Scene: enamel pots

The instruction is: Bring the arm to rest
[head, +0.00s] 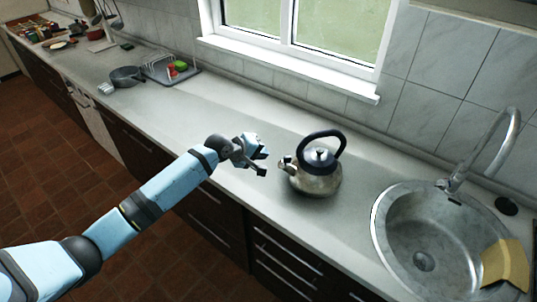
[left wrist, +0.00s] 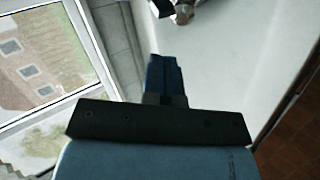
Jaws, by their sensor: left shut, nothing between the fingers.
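My left arm reaches in from the left in the head view. My left gripper (head: 264,163) is above the counter, just left of the kettle, and is shut and empty. It also shows in the left wrist view (left wrist: 164,62), with its fingers together. The metal kettle (head: 316,178) with a dark handle stands upright on the counter, its spout pointing left toward the gripper. A small gap seems to lie between them. Part of the kettle (left wrist: 182,12) shows at the top of the left wrist view. My right gripper is in neither view.
A round sink (head: 396,235) with a tall faucet (head: 497,150) and a yellow cloth-like piece (head: 505,266) is at the right. A dark pan (head: 128,77) and a dish rack (head: 160,68) stand farther left. The counter (head: 215,110) between rack and kettle is clear. A window (head: 300,45) is behind.

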